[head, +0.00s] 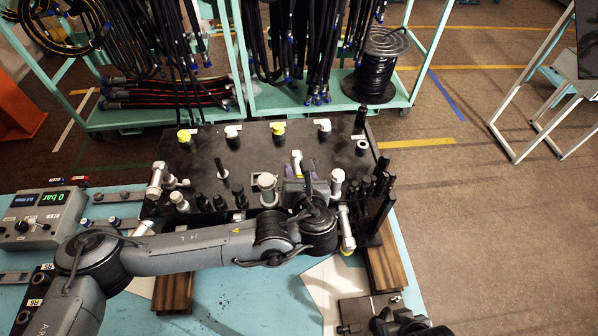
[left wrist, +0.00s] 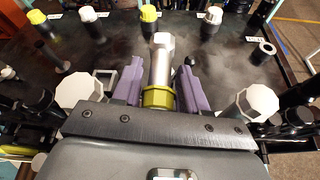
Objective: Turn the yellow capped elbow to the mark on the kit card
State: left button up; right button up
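In the left wrist view a pale metal fitting (left wrist: 161,62) with a yellow band or cap (left wrist: 158,97) at its near end lies between the two purple fingers of my left gripper (left wrist: 158,82). The fingers are apart, with a gap on each side of it. In the head view my left gripper (head: 296,178) is over the dark block, around a pale fitting (head: 297,157); its yellow part is hidden there. Two other yellow-capped fittings (head: 184,136) (head: 278,129) stand in the back row. My right gripper (head: 372,318) is partly visible at the bottom edge. No mark on a card is readable.
Pale fittings (head: 267,184) (head: 337,181) rise close on both sides of my left gripper. Black posts (head: 222,170) and clustered black fittings (head: 372,188) crowd the block (head: 205,158). White sheets (head: 322,290) lie on the blue table. A gauge box (head: 38,218) reads 0 bar.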

pick_arm(q)
grip_shut()
jog(key=shift+a+m+h, duration=0.4)
jog(key=shift+m+h, duration=0.4)
jog(key=shift+h, duration=0.2)
pick_arm(e)
jog(key=shift+d, duration=0.1)
pick_arm(q)
jog(key=shift+o, duration=1.8)
grip_release()
jog(key=shift+s+d+r, duration=0.1)
jog(key=shift+s+r, duration=0.05)
jog(key=shift+s, duration=0.3)
pick_arm(e)
jog(key=shift+f, duration=0.15)
jog(key=shift+f+b, duration=0.6)
jog(key=shift+b, duration=0.15)
pick_arm(q)
jog(key=v, duration=1)
